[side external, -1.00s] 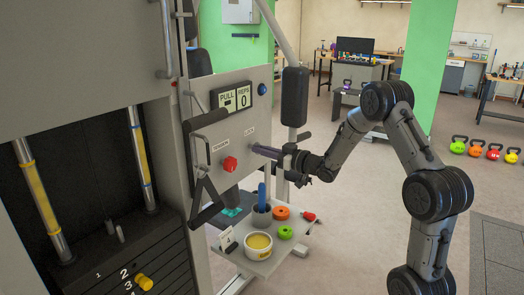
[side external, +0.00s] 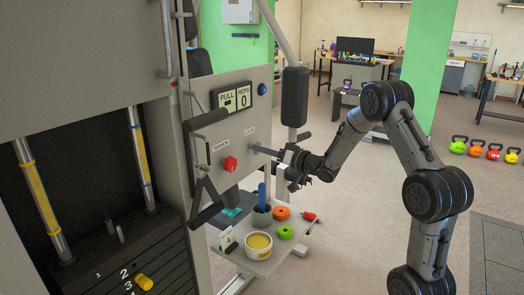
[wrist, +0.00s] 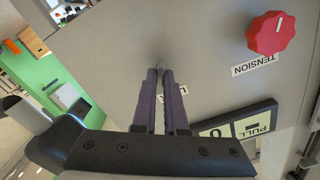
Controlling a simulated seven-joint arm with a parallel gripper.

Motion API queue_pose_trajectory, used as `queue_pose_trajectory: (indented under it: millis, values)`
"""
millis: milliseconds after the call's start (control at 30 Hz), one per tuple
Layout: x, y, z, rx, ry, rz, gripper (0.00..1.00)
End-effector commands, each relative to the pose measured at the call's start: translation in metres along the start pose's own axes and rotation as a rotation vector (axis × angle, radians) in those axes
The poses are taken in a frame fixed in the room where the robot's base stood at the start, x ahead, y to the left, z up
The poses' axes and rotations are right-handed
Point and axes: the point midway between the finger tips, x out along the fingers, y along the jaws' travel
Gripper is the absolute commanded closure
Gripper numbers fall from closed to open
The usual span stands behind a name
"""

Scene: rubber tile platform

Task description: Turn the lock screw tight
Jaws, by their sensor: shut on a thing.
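The lock screw (wrist: 160,65) is a small grey piece on the pale panel (wrist: 110,65), at the tips of my gripper in the wrist view. My gripper (wrist: 160,73) has its two long purple-grey fingers close together, shut on the screw. The fingers cover most of the screw and part of the LOCK label (wrist: 172,94). In the side external view, my gripper (side external: 254,149) reaches the panel from the right, just below the LOCK label (side external: 249,131). The screw is too small and hidden there to make out its angle.
A red TENSION knob (side external: 230,164) sits left of the gripper and also shows in the wrist view (wrist: 271,33). The PULL/REPS display (side external: 231,96) is above. A small shelf (side external: 262,266) below holds a yellow-filled bowl (side external: 258,245) and several small items. A black pad (side external: 294,96) stands nearby.

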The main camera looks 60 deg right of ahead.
Motion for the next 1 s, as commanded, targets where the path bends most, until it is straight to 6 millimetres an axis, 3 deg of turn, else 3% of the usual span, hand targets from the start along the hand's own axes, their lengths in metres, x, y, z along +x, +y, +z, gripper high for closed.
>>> queue_pose_trajectory:
  millis: [333, 400, 533, 867, 1000]
  values:
    - [0.001, -0.001, -0.002, 0.000, 0.004, -0.003, 1.00]
    - [0.001, -0.001, -0.002, 0.000, 0.004, -0.003, 0.81]
    - [0.001, -0.001, -0.002, 0.000, 0.004, -0.002, 0.60]
    - [0.000, 0.000, -0.001, 0.001, 0.002, 0.000, 0.60]
    - [-0.009, 0.000, -0.001, 0.001, 0.002, 0.000, 0.60]
